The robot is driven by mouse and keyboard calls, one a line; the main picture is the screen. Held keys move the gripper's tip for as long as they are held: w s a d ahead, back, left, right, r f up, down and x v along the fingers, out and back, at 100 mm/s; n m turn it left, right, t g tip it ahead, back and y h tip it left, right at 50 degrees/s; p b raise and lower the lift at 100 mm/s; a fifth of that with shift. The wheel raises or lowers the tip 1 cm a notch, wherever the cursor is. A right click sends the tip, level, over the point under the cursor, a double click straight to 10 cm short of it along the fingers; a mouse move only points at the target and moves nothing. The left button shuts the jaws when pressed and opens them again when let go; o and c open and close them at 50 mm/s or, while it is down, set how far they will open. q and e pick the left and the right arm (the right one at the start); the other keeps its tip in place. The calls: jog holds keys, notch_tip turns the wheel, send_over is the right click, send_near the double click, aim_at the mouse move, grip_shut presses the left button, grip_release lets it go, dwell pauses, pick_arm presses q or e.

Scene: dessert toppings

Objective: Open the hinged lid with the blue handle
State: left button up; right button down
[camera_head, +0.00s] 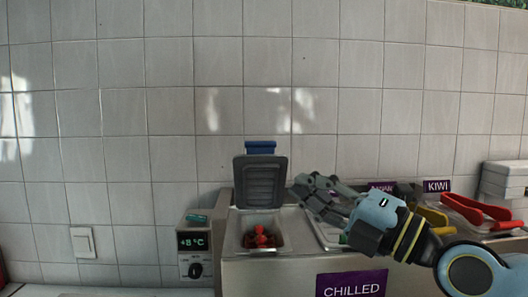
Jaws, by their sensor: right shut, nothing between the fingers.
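The hinged lid (261,184) is dark grey and stands upright at the back of its compartment. Its blue handle (261,147) is at the top edge. The open compartment (277,242) below it holds red berries (260,238). My right gripper (300,186) is just to the right of the raised lid, its fingers pointing left, shut and empty. A small gap seems to lie between the fingertips and the lid's right edge; contact is hard to tell. My left gripper is not in view.
The compartments sit in a counter marked CHILLED (351,285). A control box (195,244) reading +8 °C stands left of it. Red tongs (476,207) lie at the right, near a KIWI sign (437,186). White containers (505,178) are stacked far right. A tiled wall is behind.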

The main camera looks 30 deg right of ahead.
aim_at(265, 158)
jog(key=b+x, duration=0.2)
jog(key=x, duration=0.1)
jog(key=d+b+x, duration=0.1)
jog(key=b+x, duration=0.1)
jog(key=x, duration=0.2)
jog(key=b+x, duration=0.2)
jog(key=x, duration=0.1)
jog(key=shift+w+d+r, duration=0.2)
jog(key=shift+w+r, duration=0.05)
jog(key=shift+w, duration=0.2)
jog(key=shift+w+d+r, duration=0.3)
jog(key=shift+w+d, duration=0.15)
jog(key=shift+w, duration=0.15)
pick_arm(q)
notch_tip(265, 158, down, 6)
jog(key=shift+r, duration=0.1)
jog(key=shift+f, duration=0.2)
